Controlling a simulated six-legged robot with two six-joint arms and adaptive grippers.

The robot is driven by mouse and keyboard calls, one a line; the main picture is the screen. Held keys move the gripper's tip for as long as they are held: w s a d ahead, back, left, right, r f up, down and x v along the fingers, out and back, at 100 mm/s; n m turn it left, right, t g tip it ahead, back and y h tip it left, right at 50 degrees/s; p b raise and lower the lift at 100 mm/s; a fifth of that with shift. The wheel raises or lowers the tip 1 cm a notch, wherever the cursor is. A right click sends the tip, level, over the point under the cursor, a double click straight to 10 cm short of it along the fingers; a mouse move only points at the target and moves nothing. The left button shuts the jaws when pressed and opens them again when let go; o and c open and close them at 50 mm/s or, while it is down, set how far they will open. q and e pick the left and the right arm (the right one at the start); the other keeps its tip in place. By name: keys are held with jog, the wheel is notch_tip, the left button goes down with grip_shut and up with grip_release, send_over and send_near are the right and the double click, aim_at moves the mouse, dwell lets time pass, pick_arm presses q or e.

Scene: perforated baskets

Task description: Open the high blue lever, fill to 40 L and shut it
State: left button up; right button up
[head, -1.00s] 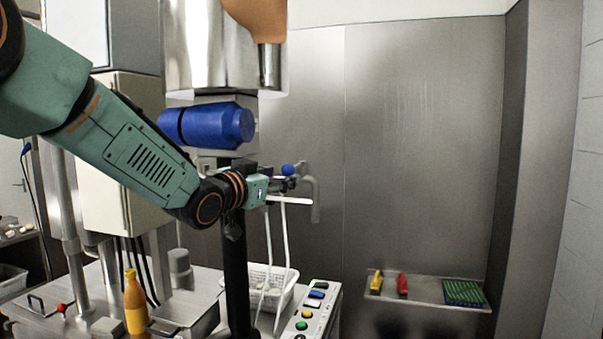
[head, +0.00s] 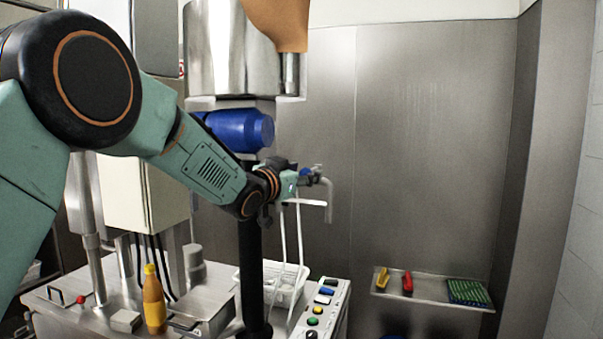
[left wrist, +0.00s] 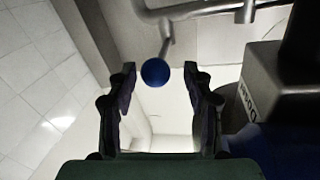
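The lever's blue ball knob (left wrist: 155,71) shows in the left wrist view, in line with the gap between my left gripper's fingertips (left wrist: 159,68). I cannot tell whether it lies between the fingers or just beyond them. The fingers are apart and hold nothing that I can see. In the head view, my left gripper (head: 295,184) is at the wall tap, and the knob (head: 305,172) is small and partly hidden beside it. The tap's grey spout (head: 329,192) bends down just right of the gripper. No litre reading is legible. My right gripper is out of view.
A blue motor-like cylinder (head: 240,131) hangs close above my left wrist. Below stand a white perforated basket (head: 293,291), a button panel (head: 322,308) and an orange bottle (head: 154,300). A wall shelf (head: 425,290) holds coloured items. The wall to the right is clear.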

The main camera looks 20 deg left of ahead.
pick_arm(q)
jog(key=shift+d, duration=0.2)
jog(key=shift+c, duration=0.7)
jog(key=shift+w+d+f, duration=0.2)
jog(key=shift+w, duration=0.15)
jog(key=shift+c, duration=0.8)
jog(key=shift+w+d+f, duration=0.2)
jog(key=shift+w+f, duration=0.15)
jog(key=shift+w, duration=0.35)
jog(key=c, duration=0.3)
jog(key=shift+s+a, duration=0.1)
jog(key=shift+a, duration=0.2)
jog(key=c, duration=0.3)
jog(key=shift+s+r, duration=0.1)
grip_shut()
jog(key=shift+r, duration=0.1)
